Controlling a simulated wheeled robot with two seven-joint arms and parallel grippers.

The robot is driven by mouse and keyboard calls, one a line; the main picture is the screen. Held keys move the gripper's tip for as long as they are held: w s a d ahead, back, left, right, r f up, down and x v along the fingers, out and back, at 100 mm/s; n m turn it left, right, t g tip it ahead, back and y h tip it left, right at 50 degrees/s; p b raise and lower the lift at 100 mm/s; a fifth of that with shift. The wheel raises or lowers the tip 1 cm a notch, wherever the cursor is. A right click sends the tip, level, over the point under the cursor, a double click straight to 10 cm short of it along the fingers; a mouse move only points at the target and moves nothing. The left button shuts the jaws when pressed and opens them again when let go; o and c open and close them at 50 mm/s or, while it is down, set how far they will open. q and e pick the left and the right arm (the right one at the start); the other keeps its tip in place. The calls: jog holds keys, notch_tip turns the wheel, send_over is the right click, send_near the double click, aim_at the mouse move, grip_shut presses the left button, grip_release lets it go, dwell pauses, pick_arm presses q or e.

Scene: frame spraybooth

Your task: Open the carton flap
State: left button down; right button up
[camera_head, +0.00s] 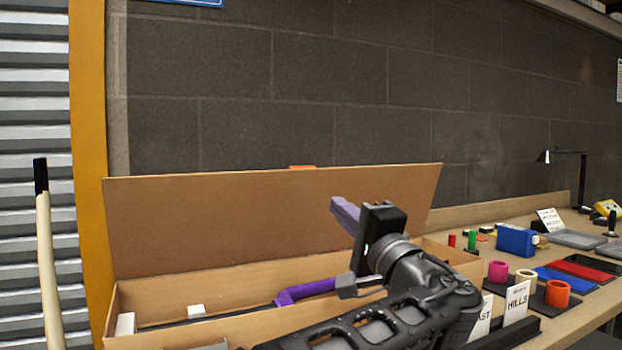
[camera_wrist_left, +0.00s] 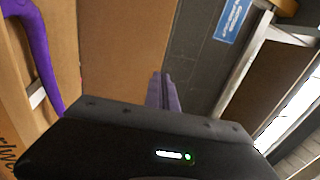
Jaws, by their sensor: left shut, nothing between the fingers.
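A long brown cardboard carton (camera_head: 250,318) lies open on the bench in the head view. Its large flap (camera_head: 240,225) stands up along the back edge, leaning slightly backward. The flap also fills the upper left-middle of the left wrist view (camera_wrist_left: 122,55). My left gripper (camera_head: 343,210) is in front of the flap's right part, above the carton; its purple fingers are shut and empty. The fingers also show in the left wrist view (camera_wrist_left: 164,90), near the flap's edge; I cannot tell whether they touch it. My right gripper is not in view.
Inside the carton lie a purple curved piece (camera_head: 305,290) and small white blocks (camera_head: 196,311). On the bench to the right are colored rolls (camera_head: 557,293), a blue box (camera_head: 516,240), trays (camera_head: 577,239) and label cards (camera_head: 516,303). A dark block wall (camera_head: 300,90) stands behind.

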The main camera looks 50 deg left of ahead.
pick_arm(q)
jog(key=a+p, duration=0.1)
jog(key=p, duration=0.2)
send_near(303, 169)
jog(key=x, duration=0.6)
jog(key=shift+w+a+f, duration=0.3)
jog(key=shift+a, duration=0.1)
jog(key=shift+a+r+p, duration=0.1)
jog(key=shift+r+p, duration=0.1)
jog(key=shift+p, duration=0.25)
jog(key=a+p, duration=0.1)
jog(key=p, duration=0.1)
jog(key=a+r+h+p, duration=0.1)
jog(key=p, duration=0.1)
jog(key=a+r+h+p, duration=0.1)
jog(key=p, duration=0.1)
jog(key=shift+w+a, duration=0.15)
jog(key=shift+w, duration=0.2)
jog(key=shift+w+a+f+g+h+p, duration=0.15)
jog(key=shift+a+f+g+h+p, duration=0.15)
jog(key=shift+a+h+p, duration=0.15)
jog(key=shift+a+f, duration=0.1)
jog(key=shift+f, duration=0.05)
